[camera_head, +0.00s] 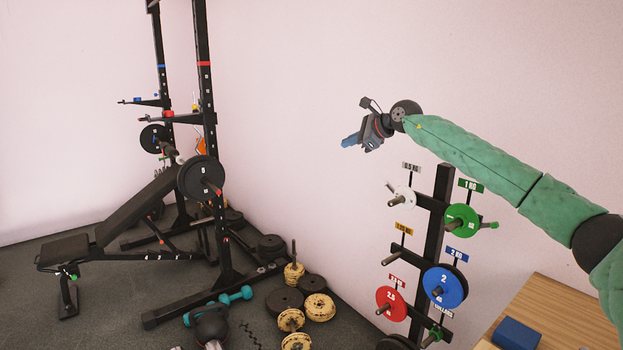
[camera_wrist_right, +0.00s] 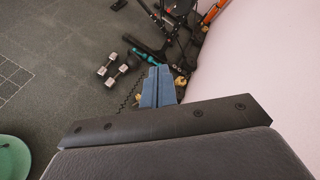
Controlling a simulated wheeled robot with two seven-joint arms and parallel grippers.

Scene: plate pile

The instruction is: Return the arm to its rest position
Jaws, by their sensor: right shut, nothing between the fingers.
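My right arm (camera_head: 480,160), in a green sleeve, reaches in from the right in the head view, raised above the plate rack. My right gripper (camera_head: 351,141) has blue fingers and points left, in free air above and left of the rack's top. In the right wrist view the blue fingers (camera_wrist_right: 158,88) are together with nothing between them. My left gripper is not in view.
The plate rack (camera_head: 438,225) with coloured plates stands below my right arm, by a wooden table (camera_head: 570,315) with a blue block (camera_head: 516,333). A bench (camera_head: 140,210) and squat rack stand left. Loose plates (camera_head: 320,307) and dumbbells (camera_head: 236,295) lie on the floor.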

